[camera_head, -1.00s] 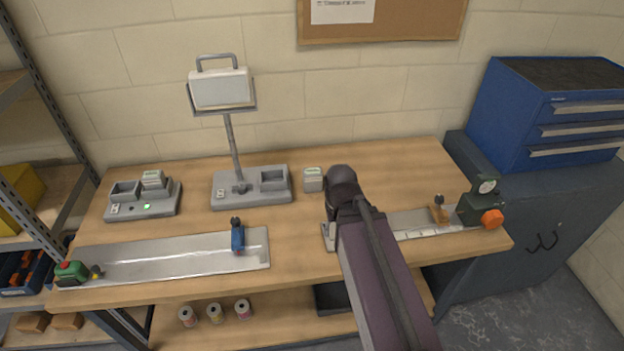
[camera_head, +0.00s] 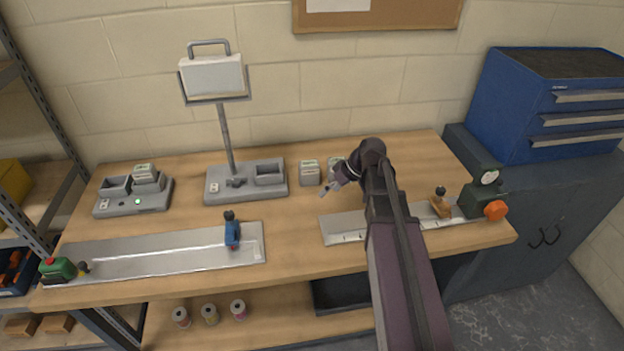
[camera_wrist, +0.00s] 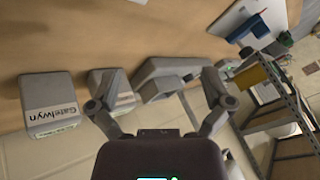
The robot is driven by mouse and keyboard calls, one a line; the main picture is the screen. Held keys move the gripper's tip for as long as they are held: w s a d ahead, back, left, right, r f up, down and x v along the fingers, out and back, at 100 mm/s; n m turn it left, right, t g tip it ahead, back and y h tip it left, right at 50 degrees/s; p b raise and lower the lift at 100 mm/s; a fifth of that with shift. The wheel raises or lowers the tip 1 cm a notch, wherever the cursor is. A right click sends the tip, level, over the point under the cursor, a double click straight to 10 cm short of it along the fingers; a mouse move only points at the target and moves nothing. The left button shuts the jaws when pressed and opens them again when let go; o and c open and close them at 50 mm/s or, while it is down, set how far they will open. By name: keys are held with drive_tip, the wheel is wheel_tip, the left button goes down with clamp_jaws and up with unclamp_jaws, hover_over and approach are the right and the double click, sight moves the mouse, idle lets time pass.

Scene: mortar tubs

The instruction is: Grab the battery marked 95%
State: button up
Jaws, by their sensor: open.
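Two grey batteries stand side by side on the bench right of the lamp base: the left one (camera_head: 310,173), and the right one (camera_head: 336,166) partly behind my gripper (camera_head: 332,188). Another battery (camera_head: 146,177) sits in the charger (camera_head: 133,204) at the left. In the wrist view one battery (camera_wrist: 50,107) shows a "Gatelwyn" label, and a second battery (camera_wrist: 122,96) is partly behind a finger. No charge figure is legible. My gripper (camera_wrist: 158,88) is open and empty, close to the bench batteries.
The lamp base (camera_head: 222,194) has an empty-looking slot. A long metal plate (camera_head: 160,258) with a blue clamp (camera_head: 231,232) lies front left. A second plate (camera_head: 350,226) lies beneath my arm, with a gauge block (camera_head: 482,197) at its right end. The wooden bench middle is clear.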

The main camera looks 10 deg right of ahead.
drive_tip(key=w+d+r+n+t+y+b, duration=0.3)
drive_tip(key=w+d+n+t+y+b, duration=0.1)
drive_tip(key=w+d, duration=0.5)
drive_tip(key=shift+w+d+r+n+y, duration=0.2)
drive_tip(key=shift+w+d+n+y, duration=0.2)
drive_tip(key=shift+w+n+y, duration=0.7)
drive_tip(key=b, duration=0.3)
approach(313, 163)
drive_tip(key=shift+x, duration=2.35)
drive_tip(key=shift+s+a+r, duration=0.1)
drive_tip(key=shift+r, duration=0.05)
drive_tip(key=shift+a, duration=0.1)
drive_tip(key=shift+h, duration=0.3)
drive_tip(key=shift+b+x, duration=1.2)
drive_tip(key=shift+x, duration=1.3)
